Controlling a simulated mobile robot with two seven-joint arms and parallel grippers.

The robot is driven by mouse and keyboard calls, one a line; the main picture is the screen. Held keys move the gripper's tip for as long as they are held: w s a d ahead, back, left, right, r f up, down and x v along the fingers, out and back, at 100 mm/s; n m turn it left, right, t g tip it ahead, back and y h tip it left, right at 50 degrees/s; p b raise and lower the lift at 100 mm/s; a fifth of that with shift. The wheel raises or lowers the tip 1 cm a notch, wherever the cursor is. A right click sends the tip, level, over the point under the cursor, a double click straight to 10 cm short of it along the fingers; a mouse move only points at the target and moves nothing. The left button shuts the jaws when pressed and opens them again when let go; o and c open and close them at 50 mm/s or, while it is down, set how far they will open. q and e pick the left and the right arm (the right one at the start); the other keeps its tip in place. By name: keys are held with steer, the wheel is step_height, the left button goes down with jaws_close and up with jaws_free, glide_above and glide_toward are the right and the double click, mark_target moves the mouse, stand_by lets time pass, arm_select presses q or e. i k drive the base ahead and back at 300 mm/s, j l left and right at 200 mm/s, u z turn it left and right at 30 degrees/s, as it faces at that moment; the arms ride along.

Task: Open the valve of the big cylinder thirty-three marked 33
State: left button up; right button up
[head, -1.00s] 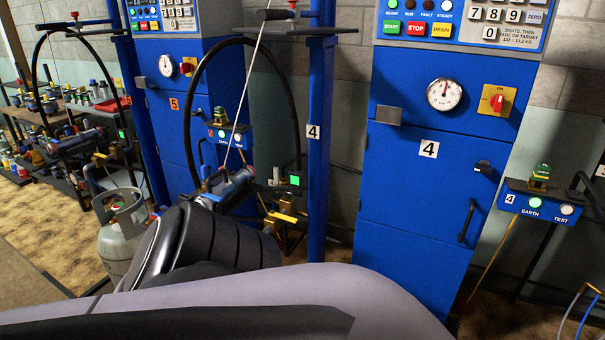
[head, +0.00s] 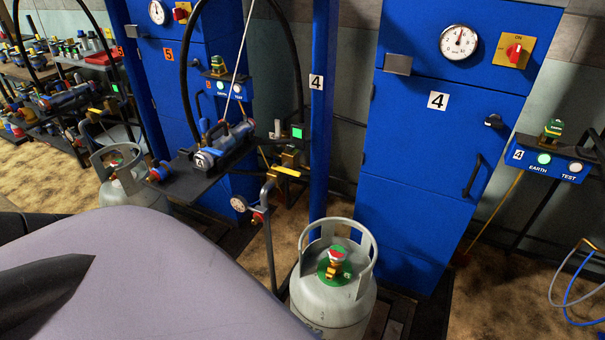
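A big grey gas cylinder (head: 330,300) stands upright in front of the blue cabinet marked 4. A collar with openings rings its top, and inside sits a valve (head: 335,263) with a red and white top, an orange-yellow body and a green base. Dark lettering shows low on its side but is cut off by the frame edge, so I cannot read a 33. A second grey cylinder (head: 125,190) with a collar stands at the left, partly hidden by my arm. Neither gripper shows; a pale arm link of mine fills the lower left.
The blue cabinet (head: 420,185) stands behind the cylinder. A thin stand with a gauge (head: 239,203) rises to the cylinder's left, near a dark shelf (head: 185,183) with a blue-grey coupling. An earth/test box (head: 550,160) and loose hoses (head: 575,290) are at right.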

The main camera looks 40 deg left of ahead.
mark_target(337, 253)
steer(key=u, duration=1)
